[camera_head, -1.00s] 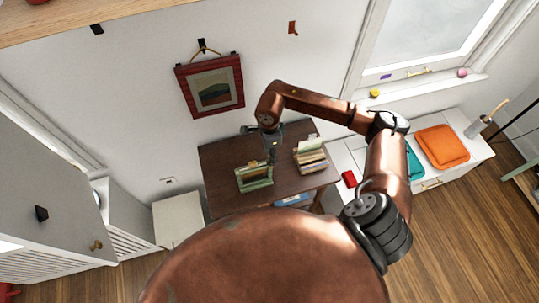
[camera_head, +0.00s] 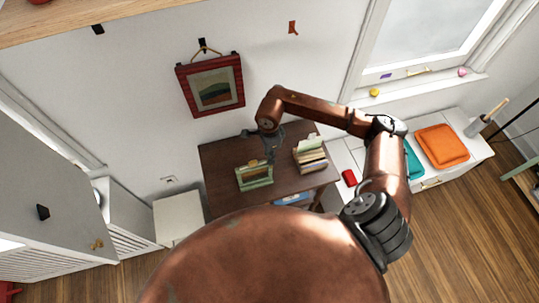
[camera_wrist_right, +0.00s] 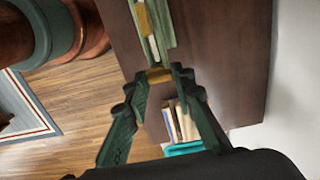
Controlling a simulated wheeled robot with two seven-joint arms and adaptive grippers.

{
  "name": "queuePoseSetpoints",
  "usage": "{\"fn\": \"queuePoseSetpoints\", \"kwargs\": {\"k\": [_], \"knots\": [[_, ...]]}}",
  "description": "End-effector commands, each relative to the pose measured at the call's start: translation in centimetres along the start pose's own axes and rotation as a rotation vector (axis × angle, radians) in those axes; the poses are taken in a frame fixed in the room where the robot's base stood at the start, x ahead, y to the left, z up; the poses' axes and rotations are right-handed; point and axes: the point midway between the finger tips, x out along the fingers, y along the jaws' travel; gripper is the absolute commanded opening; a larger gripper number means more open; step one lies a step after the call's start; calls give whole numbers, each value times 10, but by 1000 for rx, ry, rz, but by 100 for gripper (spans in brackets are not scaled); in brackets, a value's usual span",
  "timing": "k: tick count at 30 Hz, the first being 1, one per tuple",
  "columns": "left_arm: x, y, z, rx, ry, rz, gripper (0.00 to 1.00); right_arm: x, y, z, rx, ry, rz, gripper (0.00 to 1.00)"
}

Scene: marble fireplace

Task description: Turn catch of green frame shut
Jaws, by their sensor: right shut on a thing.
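The green frame (camera_head: 254,183) stands on the dark wooden table, left of the middle in the head view. Part of its green edge (camera_wrist_right: 165,22) shows at the top of the wrist view, with brass-coloured pieces on it. My right gripper (camera_head: 271,160) reaches down to the right end of the frame. In the wrist view my right gripper (camera_wrist_right: 159,72) has its fingertips close together on a small brass catch (camera_wrist_right: 158,76) at the frame's edge. The fingers partly hide the catch, so I cannot tell its exact angle. My left gripper is not in view.
A stack of books or papers (camera_head: 310,160) stands on the table (camera_head: 222,158), right of the frame. A red-framed picture (camera_head: 211,84) hangs on the wall behind. Orange (camera_head: 441,145) and teal cushions lie on the white bench at right. A stool (camera_head: 178,218) stands at left.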

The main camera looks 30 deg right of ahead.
Motion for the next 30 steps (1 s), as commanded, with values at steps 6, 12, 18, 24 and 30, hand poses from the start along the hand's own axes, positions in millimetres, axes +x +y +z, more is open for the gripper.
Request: {"fn": "queuePoseSetpoints", "kwargs": {"k": [6, 12, 18, 24, 30], "knots": [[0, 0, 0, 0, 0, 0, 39, 0, 0, 0, 1, 0, -1, 0], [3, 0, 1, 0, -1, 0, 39, 0, 0, 0, 30, 0, -1, 0], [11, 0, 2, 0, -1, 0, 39, 1, 0, 0, 125, 0, -1, 0], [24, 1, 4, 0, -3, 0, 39, 2, 0, 0, 289, 0, -1, 0], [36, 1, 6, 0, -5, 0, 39, 2, 0, 0, 478, -1, -1, 0]]}}
